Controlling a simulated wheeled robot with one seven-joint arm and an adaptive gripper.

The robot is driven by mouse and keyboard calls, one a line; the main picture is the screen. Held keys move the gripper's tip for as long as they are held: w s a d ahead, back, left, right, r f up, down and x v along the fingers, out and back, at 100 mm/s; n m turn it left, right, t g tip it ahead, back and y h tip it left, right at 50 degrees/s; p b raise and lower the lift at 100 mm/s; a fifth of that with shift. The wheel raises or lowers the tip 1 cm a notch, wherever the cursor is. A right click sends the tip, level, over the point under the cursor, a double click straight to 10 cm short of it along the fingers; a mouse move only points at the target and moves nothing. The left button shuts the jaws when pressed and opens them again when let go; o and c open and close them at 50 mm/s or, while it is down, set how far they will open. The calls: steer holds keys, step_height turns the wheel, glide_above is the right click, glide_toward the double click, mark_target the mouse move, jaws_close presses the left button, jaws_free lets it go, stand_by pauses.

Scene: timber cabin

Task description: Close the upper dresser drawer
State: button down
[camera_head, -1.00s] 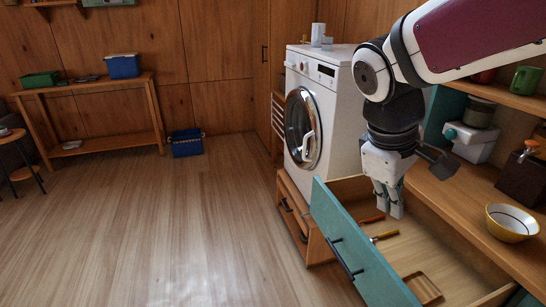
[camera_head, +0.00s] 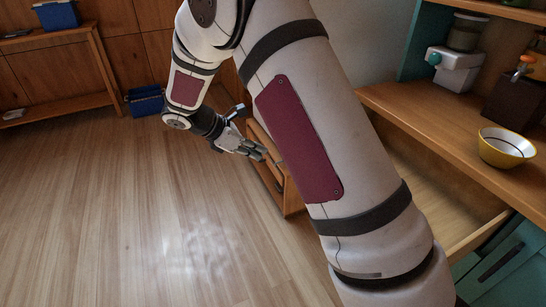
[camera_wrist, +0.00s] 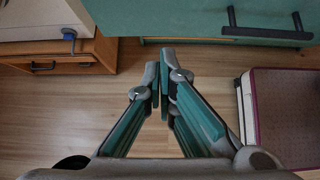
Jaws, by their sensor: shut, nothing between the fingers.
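The open dresser drawer (camera_head: 428,192) shows its pale wooden inside right of my arm in the head view. My arm hides its front and most of its contents there. In the wrist view its teal front (camera_wrist: 190,22) spans the top, with a black bar handle (camera_wrist: 265,33) at the upper right. My gripper (camera_head: 263,156) is outside the drawer, on its left side in the head view. In the wrist view the gripper (camera_wrist: 163,62) is shut and empty, its fingertips close to the lower edge of the teal front, left of the handle. Contact cannot be told.
A wooden drawer base (camera_wrist: 60,58) with a dark handle stands left of the teal front, under a white appliance. A yellow-rimmed bowl (camera_head: 506,148) and a white grinder-like device (camera_head: 455,68) are on the wooden counter (camera_head: 425,110). Floor on the left is open.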

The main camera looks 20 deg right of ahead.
steer(key=d+r+b+x, duration=0.2)
steer(key=x, duration=1)
steer(key=shift+d, duration=0.2)
steer(key=shift+s+f, duration=0.1)
steer(key=d+p, duration=0.2)
steer(key=d, duration=2.8)
steer(key=shift+s+d, duration=0.1)
steer(key=shift+d, duration=0.2)
